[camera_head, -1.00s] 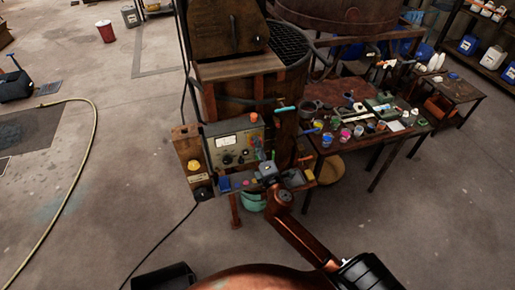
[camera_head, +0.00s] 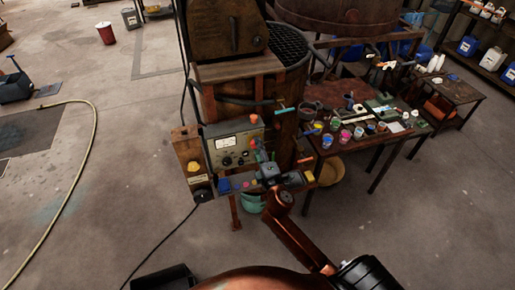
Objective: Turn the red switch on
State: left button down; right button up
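A grey control panel (camera_head: 232,146) with a white dial gauge and dark knobs stands in front of the rusty vat. Below it, a narrow shelf (camera_head: 226,190) carries small coloured controls. Small reddish knobs (camera_head: 245,184) show on that shelf; which one is the red switch is too small to tell. My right gripper (camera_head: 262,161) is at the right part of the panel and shelf, partly covering them. Its fingers are too small and dark to tell whether they are open or touching anything. My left gripper is not in view.
A wooden board with a yellow button (camera_head: 193,167) stands left of the panel. A table (camera_head: 372,139) with cups and small items stands to the right. A yellow hose (camera_head: 83,185) and a black cable (camera_head: 160,243) lie on the floor. Open floor lies at left.

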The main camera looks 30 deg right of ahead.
jog(key=shift+o, duration=1.4)
jog(key=v, duration=1.2)
jog(key=shift+f, duration=0.1)
